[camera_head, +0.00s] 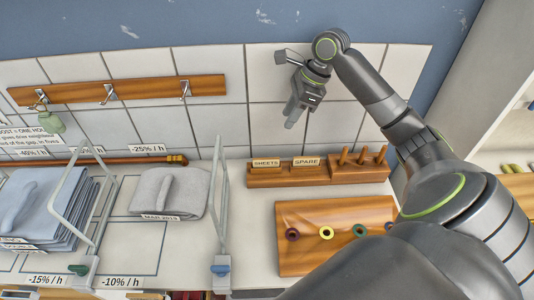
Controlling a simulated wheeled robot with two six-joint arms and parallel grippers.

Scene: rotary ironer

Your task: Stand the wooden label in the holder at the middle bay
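Two small wooden labels, one reading SHEETS (265,163) and one reading SPARE (307,162), stand in a wooden rack (280,180) on the counter right of the bays. A bay with a folded grey cloth (170,190) lies between two wire dividers. A tag reading MAR 2019 (161,217) shows at the cloth's front. I cannot make out an empty label holder. My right gripper (292,119) hangs in front of the tiled wall, above and apart from the rack, pointing down. Its finger gap is not clear, and I see no label in it. My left gripper is out of view.
Wire dividers (218,190) (82,215) rise beside the bays. Blue-grey folded cloths (45,205) fill the left bay. A wooden board (335,212) with coloured rings lies right, near wooden pegs (362,158). A hook rail (140,90) crosses the wall. My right arm covers the right side.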

